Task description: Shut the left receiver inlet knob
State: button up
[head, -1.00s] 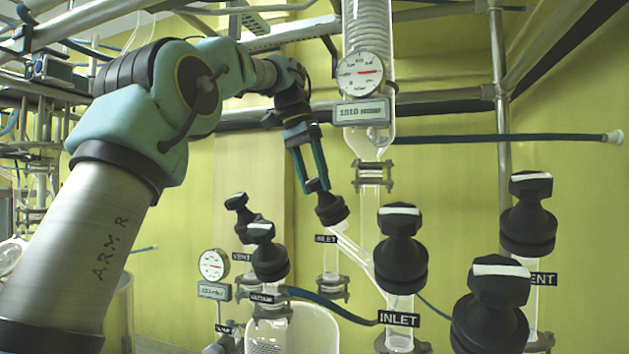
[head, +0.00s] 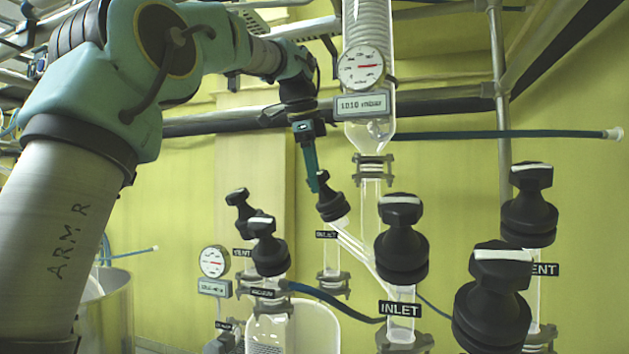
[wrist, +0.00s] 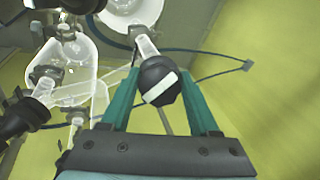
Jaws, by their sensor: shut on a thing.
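The left receiver inlet knob (head: 331,205) is black, on a glass valve behind the INLET label (head: 326,234) at the centre of the head view. My gripper (head: 319,182) reaches down to it from above, with its teal fingers around the knob's top. In the wrist view the knob (wrist: 159,84) sits between the two fingers, and my gripper is shut on it. The knob's white bar slants up to the right there. In the head view one finger hides the other, and the knob's top is partly covered.
A nearer black knob (head: 402,240) has a larger INLET label. Two more black knobs (head: 268,247) stand left, by VENT and vacuum labels. Two others (head: 492,300) stand at right. A pressure gauge (head: 362,68) hangs close to my wrist. A dark hose crosses behind.

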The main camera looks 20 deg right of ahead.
jog(key=m+t+h+b, duration=0.1)
jog(key=m+b, duration=0.2)
jog(key=m, duration=0.2)
jog(key=shift+f, duration=0.15)
jog(key=m+b, duration=0.2)
jog(key=m+h+b, duration=0.1)
jog(key=m, duration=0.2)
jog(key=shift+w+m+t+h+b, duration=0.1)
jog(key=shift+m+t+h+b, duration=0.2)
jog(key=shift+t+b, duration=0.1)
jog(key=m+b, duration=0.2)
jog(key=m+h+b, duration=0.1)
jog(key=m+b, duration=0.1)
jog(key=m, duration=0.1)
jog(key=shift+d+m+h+b, duration=0.15)
jog(key=shift+m+h+b, duration=0.15)
jog(key=m+b, duration=0.2)
jog(key=shift+m+g+h+b, duration=0.3)
jog(key=shift+m+h+b, duration=0.1)
jog(key=shift+d+m+b, duration=0.1)
jog(key=shift+m+b, duration=0.7)
jog(key=shift+b, duration=0.2)
jog(key=shift+r+m+g+b, duration=0.2)
jog(key=shift+m+g+b, duration=0.1)
jog(key=shift+b, duration=0.15)
jog(key=o, duration=1.4)
